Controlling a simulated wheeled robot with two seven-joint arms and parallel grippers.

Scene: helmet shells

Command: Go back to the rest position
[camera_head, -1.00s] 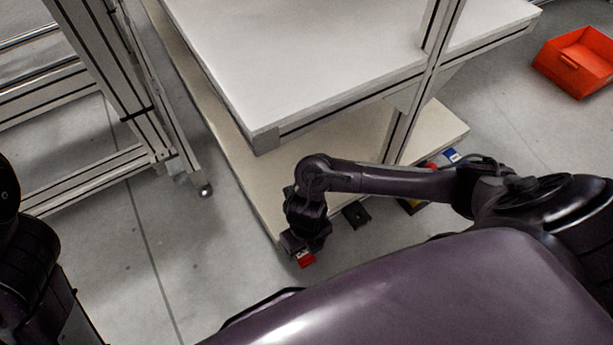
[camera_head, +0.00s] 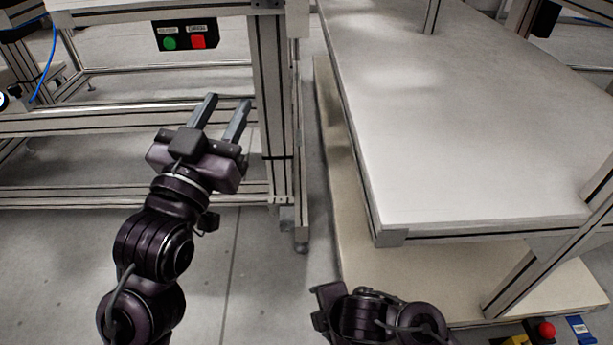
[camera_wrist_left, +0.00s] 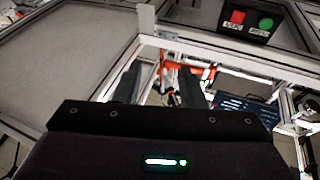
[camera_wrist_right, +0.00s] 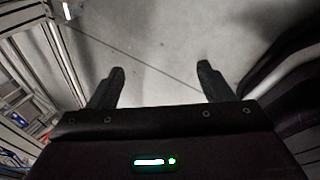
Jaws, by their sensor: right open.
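My left gripper (camera_head: 221,110) is raised at the left of the head view, its two grey fingers apart with nothing between them. It also shows open in the left wrist view (camera_wrist_left: 158,82). My right arm is low at the bottom of the head view, beside the table's near corner, and its fingertips are not visible there. In the right wrist view my right gripper (camera_wrist_right: 160,68) is open and empty above bare floor. No helmet shell is recognisable in any view.
A white-topped table (camera_head: 440,130) with a lower shelf (camera_head: 460,280) stands at the right. An aluminium frame (camera_head: 272,110) with a green and red button box (camera_head: 186,36) stands at the left. A red button (camera_head: 545,330) is at the bottom right. Floor between is clear.

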